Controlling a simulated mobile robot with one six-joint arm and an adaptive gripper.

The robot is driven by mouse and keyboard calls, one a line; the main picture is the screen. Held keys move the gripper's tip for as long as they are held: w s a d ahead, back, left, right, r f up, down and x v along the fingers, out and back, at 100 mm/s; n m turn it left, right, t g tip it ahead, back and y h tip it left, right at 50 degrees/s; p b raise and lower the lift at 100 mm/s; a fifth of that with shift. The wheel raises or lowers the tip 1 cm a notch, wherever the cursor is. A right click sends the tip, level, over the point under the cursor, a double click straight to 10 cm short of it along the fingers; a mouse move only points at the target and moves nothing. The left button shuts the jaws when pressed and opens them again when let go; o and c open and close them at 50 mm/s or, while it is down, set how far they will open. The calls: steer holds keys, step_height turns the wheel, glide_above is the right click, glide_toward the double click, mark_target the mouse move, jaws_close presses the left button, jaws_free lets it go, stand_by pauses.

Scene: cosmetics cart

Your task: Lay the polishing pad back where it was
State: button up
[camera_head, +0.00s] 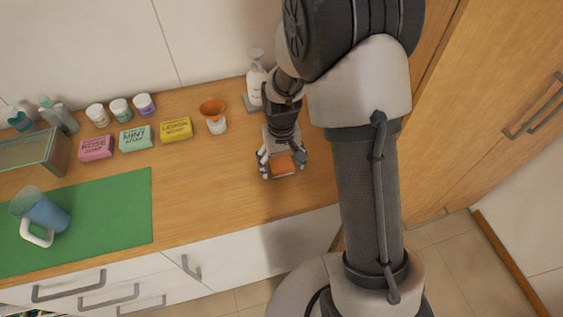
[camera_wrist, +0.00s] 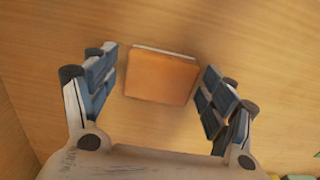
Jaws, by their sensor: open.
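The polishing pad (camera_head: 284,164) is a small orange block with a pale edge, lying on the wooden counter in the head view. In the wrist view the pad (camera_wrist: 161,76) sits between the two spread fingers, slightly tilted in the picture, with a strip of wood showing on each side. My gripper (camera_head: 283,172) is open around the pad, pointing down at the right part of the counter. The fingers also show in the wrist view (camera_wrist: 158,92). Whether the fingertips touch the counter cannot be told.
A white pump bottle (camera_head: 256,80) stands close behind my gripper. An orange funnel on a white cup (camera_head: 215,118) and a yellow lemon soap box (camera_head: 176,130) are to the left. A green mat (camera_head: 120,210) holds a blue jug (camera_head: 45,213). The counter between mat and gripper is clear.

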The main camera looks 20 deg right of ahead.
mark_target(282, 164)
step_height(282, 164, up, 13)
steer(key=p, duration=0.4)
steer(key=s+r+t, duration=0.2)
steer(key=s+r, duration=0.8)
steer(key=r, duration=0.2)
steer(key=s+r+t, duration=0.2)
steer(key=s+r, duration=0.1)
steer(key=s, duration=0.8)
steer(key=shift+s+r+t, duration=0.2)
steer(key=shift+r+t, duration=0.1)
steer(key=shift+r, duration=0.1)
